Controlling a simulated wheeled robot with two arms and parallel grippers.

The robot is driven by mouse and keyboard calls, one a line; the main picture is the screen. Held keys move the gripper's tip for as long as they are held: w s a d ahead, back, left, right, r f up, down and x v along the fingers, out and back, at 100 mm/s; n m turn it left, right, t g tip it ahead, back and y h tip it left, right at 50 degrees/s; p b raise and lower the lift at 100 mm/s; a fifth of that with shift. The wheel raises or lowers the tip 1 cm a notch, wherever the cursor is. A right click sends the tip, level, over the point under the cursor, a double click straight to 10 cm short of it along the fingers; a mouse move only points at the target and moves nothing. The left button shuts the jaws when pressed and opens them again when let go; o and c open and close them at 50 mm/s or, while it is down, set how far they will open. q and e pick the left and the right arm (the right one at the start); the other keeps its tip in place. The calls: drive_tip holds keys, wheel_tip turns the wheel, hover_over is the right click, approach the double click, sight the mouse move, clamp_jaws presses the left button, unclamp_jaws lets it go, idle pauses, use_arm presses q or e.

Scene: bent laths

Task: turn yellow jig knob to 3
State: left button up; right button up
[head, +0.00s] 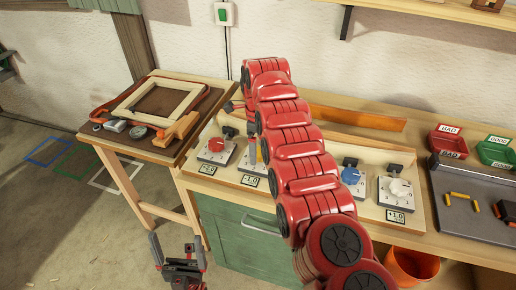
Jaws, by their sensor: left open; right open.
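The row of jigs on the workbench has a red knob (216,145), a blue knob (350,175) and a white knob (398,188). A jig plate (252,163) between the red and blue ones is mostly behind my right arm. I see no yellow knob; that stretch is hidden. My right arm crosses the bench from the lower right. Only a dark bit of what seems to be its open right gripper (232,106) shows beside the arm, above the jigs. My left gripper (178,255) is open and empty, low in front of the bench.
A side table (130,140) at left holds a wooden frame (160,101) and clamps. At right are a red bin (448,143), a green bin (496,152) and a dark tray (470,215) with yellow pieces. An orange bucket (412,266) stands below the bench. Floor at left is mostly clear.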

sight(259, 151)
wheel_tip(259, 151, up, 4)
drive_tip(key=shift+w+d+f+p, duration=0.1)
drive_tip(key=shift+p, duration=0.4)
wheel_tip(259, 151, up, 13)
drive_tip(key=p, duration=1.3)
